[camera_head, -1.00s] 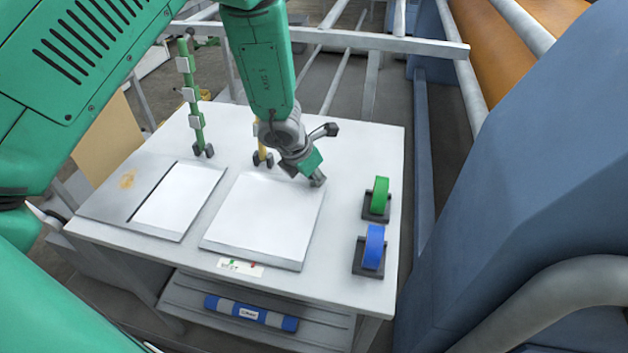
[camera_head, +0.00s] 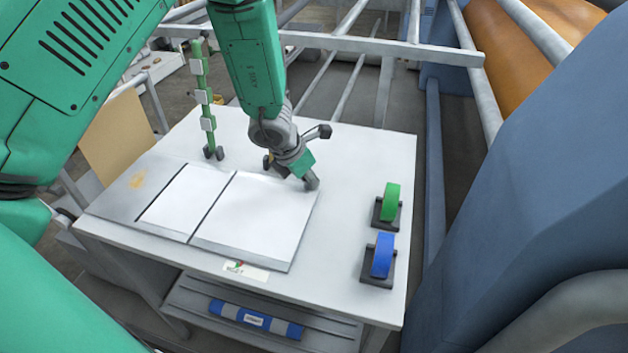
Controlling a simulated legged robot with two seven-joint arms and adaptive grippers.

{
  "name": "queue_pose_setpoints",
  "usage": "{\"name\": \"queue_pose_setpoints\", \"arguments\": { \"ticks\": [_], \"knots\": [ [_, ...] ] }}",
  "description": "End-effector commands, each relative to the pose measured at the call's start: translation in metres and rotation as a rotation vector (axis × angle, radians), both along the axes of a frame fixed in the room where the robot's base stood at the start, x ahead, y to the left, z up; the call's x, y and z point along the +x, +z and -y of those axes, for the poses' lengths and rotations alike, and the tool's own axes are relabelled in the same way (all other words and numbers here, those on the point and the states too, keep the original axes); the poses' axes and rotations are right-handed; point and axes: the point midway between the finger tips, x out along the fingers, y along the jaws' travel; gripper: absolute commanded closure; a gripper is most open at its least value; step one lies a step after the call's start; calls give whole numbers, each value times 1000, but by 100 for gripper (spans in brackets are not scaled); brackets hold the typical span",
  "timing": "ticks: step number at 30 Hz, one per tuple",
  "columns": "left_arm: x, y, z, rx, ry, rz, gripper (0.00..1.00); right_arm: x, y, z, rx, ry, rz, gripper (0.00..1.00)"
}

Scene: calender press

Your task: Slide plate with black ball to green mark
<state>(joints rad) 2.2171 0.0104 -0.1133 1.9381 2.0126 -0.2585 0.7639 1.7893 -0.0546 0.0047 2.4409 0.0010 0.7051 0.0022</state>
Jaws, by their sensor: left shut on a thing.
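The movable plate (camera_head: 256,220) is a white sheet on a grey base in the middle of the table. My left gripper (camera_head: 312,183) is at its far right corner, shut. It seems to hold the black ball there, but the fingers hide the ball. A small green mark (camera_head: 237,263) is on the white label strip at the table's front edge, below the plate. A tiny red spot shows right beside it. The plate's left edge lies against or very close to the other plate (camera_head: 184,200); I cannot tell if they touch. My right gripper is not in view.
A green post (camera_head: 205,100) with white clips stands at the back left. The table (camera_head: 345,225) is bare between plate and rolls.

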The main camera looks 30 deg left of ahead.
Motion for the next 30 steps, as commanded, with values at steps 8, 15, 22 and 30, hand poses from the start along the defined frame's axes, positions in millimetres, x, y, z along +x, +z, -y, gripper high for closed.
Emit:
{"name": "queue_pose_setpoints", "arguments": {
  "ticks": [8,15,22,30],
  "knots": [
    [-15,-12,2,2,-2,-38,100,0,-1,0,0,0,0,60],
    [-16,-13,-3,0,-1,-36,100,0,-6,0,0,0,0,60],
    [-17,-12,-6,2,-2,-36,100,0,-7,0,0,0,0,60],
    [-17,-11,-7,3,-2,-36,70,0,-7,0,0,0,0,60]
  ]
}}
